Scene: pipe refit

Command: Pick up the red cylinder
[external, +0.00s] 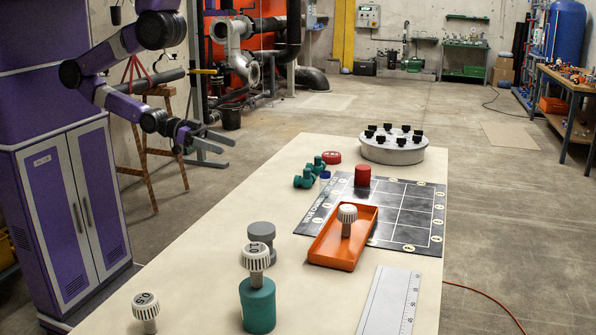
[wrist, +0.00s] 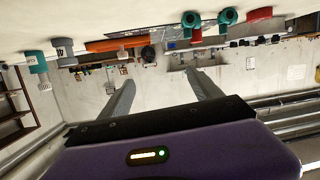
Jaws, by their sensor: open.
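The red cylinder (external: 362,175) stands upright on the dark gridded board (external: 405,222), near its far left part, in the external view. My gripper (external: 218,152) is open and empty, in the air off the left side of the table, well away from the cylinder. The wrist view shows its two spread fingers (wrist: 158,78) with nothing between them.
An orange tray (external: 328,246) holding a white-topped knob overlaps the board. Teal fittings (external: 304,180) and a blue-capped piece lie left of the cylinder. A round grey stand (external: 393,152) with black knobs is behind. Knobs, a teal cylinder (external: 257,305) and a ruler (external: 389,302) are nearer.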

